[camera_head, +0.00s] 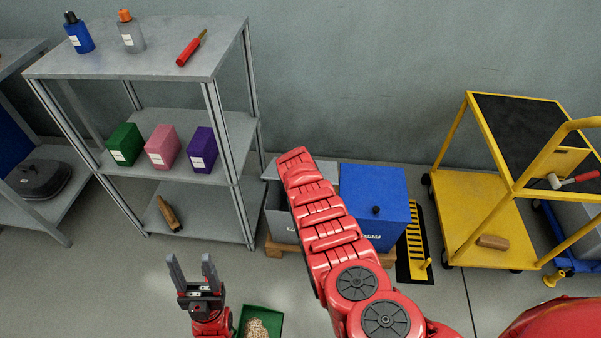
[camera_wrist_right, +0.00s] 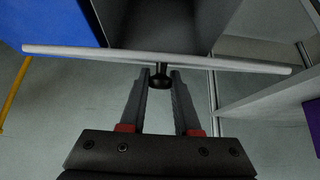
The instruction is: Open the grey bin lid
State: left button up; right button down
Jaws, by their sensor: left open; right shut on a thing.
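The grey bin (camera_head: 281,218) stands on a wooden pallet, left of a blue bin (camera_head: 373,195), partly hidden by my right arm in the head view. In the right wrist view, the grey bin lid (camera_wrist_right: 235,64) shows nearly edge-on as a thin pale plate, with a dark knob (camera_wrist_right: 160,79) pointing toward me. My right gripper (camera_wrist_right: 161,80) is shut on this knob. Behind the lid are the dark grey bin walls (camera_wrist_right: 225,15); I cannot tell whether lid and bin touch. My left gripper (camera_head: 192,266) is open and empty, low over the floor.
A metal shelf unit (camera_head: 150,60) with bottles and boxes stands left of the bins. A green tray (camera_head: 276,322) lies near my left gripper. A yellow cart (camera_head: 480,195) stands at the right, past a black-and-yellow floor plate (camera_head: 424,247).

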jog(key=shift+w+r, duration=0.1)
jog(key=shift+r, duration=0.05)
jog(key=shift+w+r+g+b, duration=0.3)
jog(key=shift+b, duration=0.6)
jog(key=shift+d, duration=0.1)
jog(key=shift+w+r+b, duration=0.2)
jog(key=shift+r+b, duration=0.1)
jog(key=c, duration=0.7)
grip_release()
jog(key=shift+o, duration=0.2)
